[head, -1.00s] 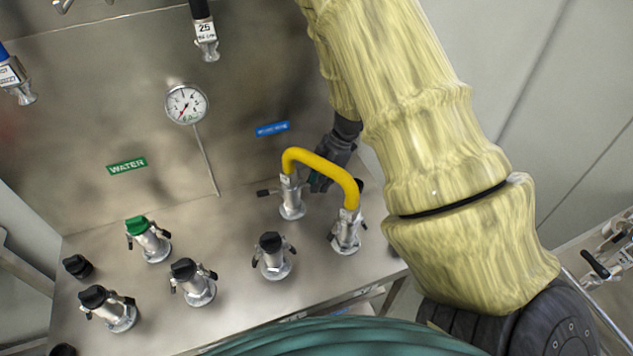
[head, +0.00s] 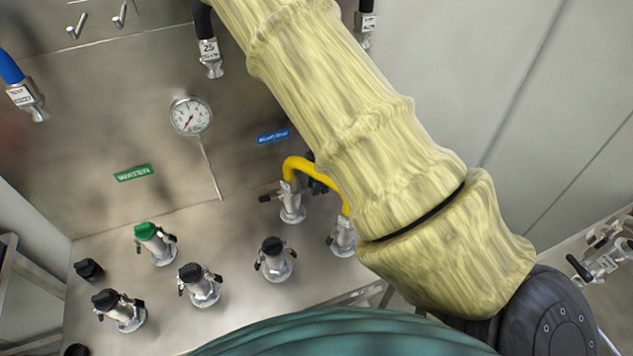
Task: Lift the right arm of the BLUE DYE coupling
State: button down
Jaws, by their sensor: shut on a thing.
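The BLUE DYE coupling (head: 291,207) is a silver fitting on the steel bench, below a blue label (head: 273,137) too blurred to read. A yellow hose (head: 300,165) is plugged into its top. Its black left arm (head: 266,198) sticks out to the side. My gripper (head: 317,186) is a small dark patch on the coupling's right side, behind the yellow hose and mostly hidden by my cream-sleeved arm. It is shut at the place of the right arm, which I cannot make out separately.
The yellow hose runs to a second coupling (head: 343,238), partly behind my arm. A black-capped coupling (head: 274,260) stands in front. The green-capped WATER coupling (head: 155,245) and others stand left. A gauge (head: 190,116) and hanging hose (head: 208,50) are on the panel.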

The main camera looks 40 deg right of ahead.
jog(key=shift+w+r, duration=0.2)
jog(key=shift+w, duration=0.1)
jog(key=c, duration=1.4)
grip_release()
jog(key=shift+f, duration=0.1)
jog(key=shift+o, duration=0.2)
jog(key=shift+s, duration=0.1)
notch_tip(320, 180, up, 12)
jog(key=d, duration=0.1)
jog(key=shift+s+d, duration=0.15)
jog(key=shift+f, duration=0.15)
